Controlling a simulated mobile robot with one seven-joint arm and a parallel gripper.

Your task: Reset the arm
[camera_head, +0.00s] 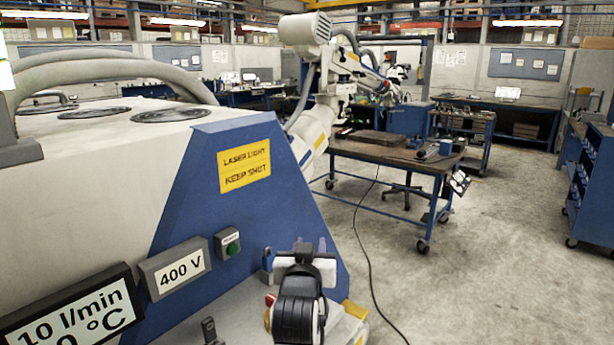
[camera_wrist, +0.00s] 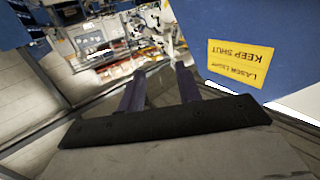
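A large white jointed arm (camera_head: 318,125) stands behind the blue and white housing (camera_head: 190,190) in the head view. Its upper part reaches right, over a workbench. A small grey box with a green button (camera_head: 232,247) is fixed on the housing's blue face; its label is too small to read. My gripper (camera_head: 309,245) is in front of the housing, to the right of the button and apart from it. In the wrist view my gripper's two purple fingers (camera_wrist: 159,80) stand apart with nothing between them. The button does not show there.
A yellow "LASER LIGHT KEEP SHUT" label (camera_head: 244,166) is above the button. A "400 V" plate (camera_head: 181,269) and a "10 l/min" display (camera_head: 75,312) are to its left. A wheeled workbench (camera_head: 400,155) stands behind. A black cable (camera_head: 362,240) crosses the open floor at right.

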